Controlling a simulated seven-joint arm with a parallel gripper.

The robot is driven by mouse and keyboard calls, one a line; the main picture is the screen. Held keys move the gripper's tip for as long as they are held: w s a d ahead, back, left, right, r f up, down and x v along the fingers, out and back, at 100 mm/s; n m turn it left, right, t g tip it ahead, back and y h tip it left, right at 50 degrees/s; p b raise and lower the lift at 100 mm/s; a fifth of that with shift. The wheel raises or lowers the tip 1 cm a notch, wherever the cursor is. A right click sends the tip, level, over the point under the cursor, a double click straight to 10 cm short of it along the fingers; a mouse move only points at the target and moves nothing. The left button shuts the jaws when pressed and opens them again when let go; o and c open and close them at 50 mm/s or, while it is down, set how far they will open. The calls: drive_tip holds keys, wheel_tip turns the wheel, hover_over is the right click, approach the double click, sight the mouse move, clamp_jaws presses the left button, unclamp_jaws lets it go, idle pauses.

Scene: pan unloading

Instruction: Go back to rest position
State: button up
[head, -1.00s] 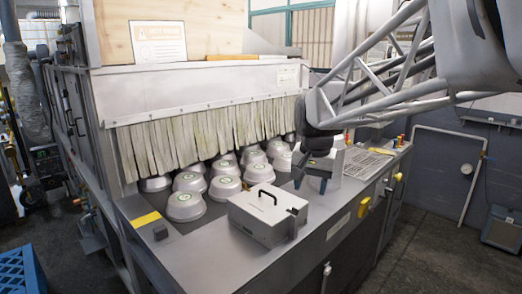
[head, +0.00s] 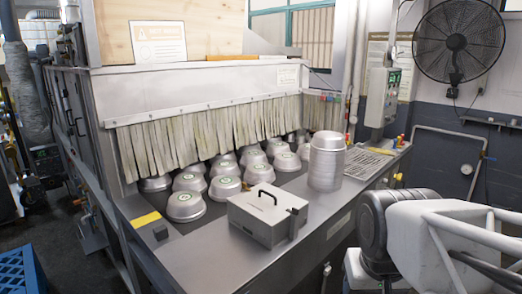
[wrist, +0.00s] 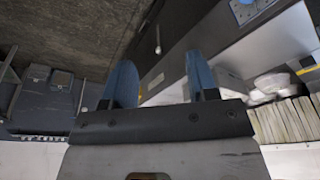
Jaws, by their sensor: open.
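My gripper (wrist: 162,80) shows in the wrist view with its two blue fingers apart and nothing between them. In the head view my arm is at the lower right, in front of the machine and clear of the pans; the fingers cannot be made out there. A stack of metal pans (head: 327,162) stands upright on the right part of the steel worktop (head: 275,262). Several more pans (head: 185,207) lie upside down in rows, some partly under the strip curtain (head: 190,140). Blurred pans (wrist: 270,85) also show at the right of the wrist view.
A grey metal box with a black handle (head: 262,215) sits on the worktop's front part. A control box (head: 383,100) and a black fan (head: 458,40) are at the back right. A blue crate (head: 18,272) is at the lower left. Floor right of the machine looks clear.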

drive_tip(key=shift+s+d+f, duration=0.1)
drive_tip(key=shift+s+f, duration=0.25)
drive_tip(key=shift+s, duration=0.25)
drive_tip(key=shift+s+d+f, duration=0.1)
drive_tip(key=shift+s+f, duration=0.25)
drive_tip(key=shift+s, duration=0.2)
idle(0.4)
